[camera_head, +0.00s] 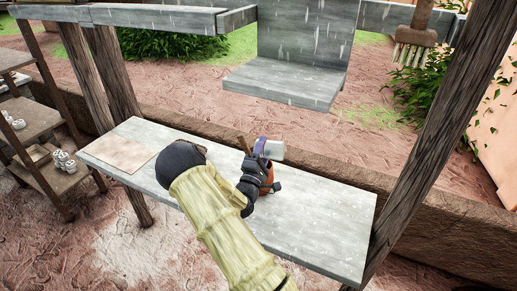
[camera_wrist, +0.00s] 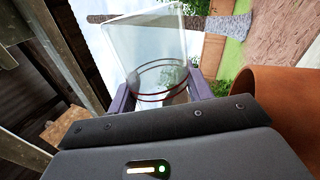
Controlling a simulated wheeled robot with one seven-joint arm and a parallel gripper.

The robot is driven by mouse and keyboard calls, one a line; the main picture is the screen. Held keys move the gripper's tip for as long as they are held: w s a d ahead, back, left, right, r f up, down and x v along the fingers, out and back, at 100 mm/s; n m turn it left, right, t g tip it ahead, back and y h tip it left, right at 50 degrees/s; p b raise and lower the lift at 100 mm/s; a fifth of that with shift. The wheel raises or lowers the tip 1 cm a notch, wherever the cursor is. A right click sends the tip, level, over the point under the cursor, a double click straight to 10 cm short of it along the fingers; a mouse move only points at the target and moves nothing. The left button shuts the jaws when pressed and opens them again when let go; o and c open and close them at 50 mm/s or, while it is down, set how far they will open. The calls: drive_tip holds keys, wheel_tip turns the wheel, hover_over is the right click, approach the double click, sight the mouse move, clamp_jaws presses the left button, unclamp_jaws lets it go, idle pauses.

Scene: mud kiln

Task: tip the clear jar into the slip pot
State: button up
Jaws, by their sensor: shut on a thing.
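The clear jar (camera_head: 272,150) is held in my gripper (camera_head: 261,150) above the grey table (camera_head: 325,215). In the wrist view the jar (camera_wrist: 150,45) stands out between the two purple fingers of my gripper (camera_wrist: 165,92), with dark red rings near its held end. I cannot tell its exact tilt or its contents. The slip pot, orange-brown, shows in the head view (camera_head: 268,182) just below the jar, partly hidden by my wrist. Its rounded wall (camera_wrist: 285,105) fills the right edge of the wrist view. Its mouth is not clearly visible.
A thin brown stick (camera_head: 243,145) shows beside my gripper. A tan board (camera_head: 122,154) lies at the table's left end. The table's right part is clear. Wooden posts (camera_head: 440,140) flank the table, and a brush (camera_head: 415,45) hangs at upper right. Shelves (camera_head: 40,125) stand at left.

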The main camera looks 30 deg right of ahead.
drive_tip(key=shift+s+d+r+g, duration=0.1)
drive_tip(key=shift+d+r+g, duration=0.05)
drive_tip(key=shift+d, duration=0.2)
drive_tip(key=shift+s+d+r+g, duration=0.1)
drive_tip(key=shift+d+g, duration=0.05)
drive_tip(key=shift+d, duration=0.2)
drive_tip(key=shift+w+d+r+p, duration=0.1)
drive_tip(key=shift+r+p, duration=0.1)
drive_tip(key=shift+p, duration=0.15)
drive_tip(key=shift+w+a+r+p, duration=0.1)
drive_tip(key=shift+a+r+p, duration=0.25)
drive_tip(key=shift+a+r, duration=0.25)
drive_tip(key=shift+d+r+p, duration=0.1)
drive_tip(key=shift+r+p, duration=0.45)
drive_tip(key=shift+r, duration=0.4)
drive_tip(key=shift+w+f, duration=0.1)
